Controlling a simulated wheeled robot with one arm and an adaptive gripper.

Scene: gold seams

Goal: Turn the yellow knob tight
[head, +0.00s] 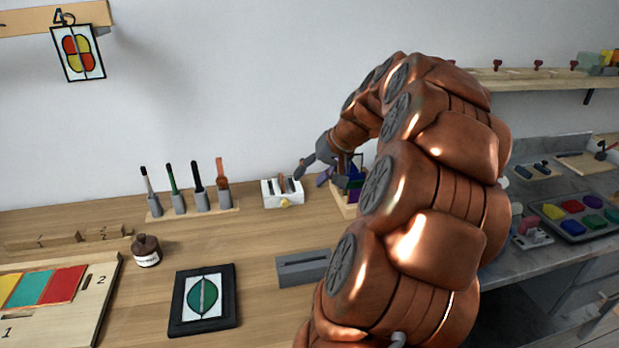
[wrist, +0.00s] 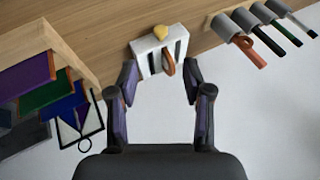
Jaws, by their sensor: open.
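The yellow knob (head: 284,203) is on the front face of a small white block (head: 270,198) with dark slots, which stands on the wooden bench near the wall. In the wrist view the knob (wrist: 160,31) shows at the far side of the white block (wrist: 147,60). An orange-brown piece (wrist: 168,66) sits in one slot of the block. My gripper (wrist: 160,80) is open, with its two fingers apart on either side of the near part of the block. In the head view my gripper (head: 306,172) is just above and right of the block; my arm hides part of it.
A rack of tools (head: 192,210) stands left of the block. A wooden rack of coloured panels (wrist: 60,100) is close to the gripper on the other side.

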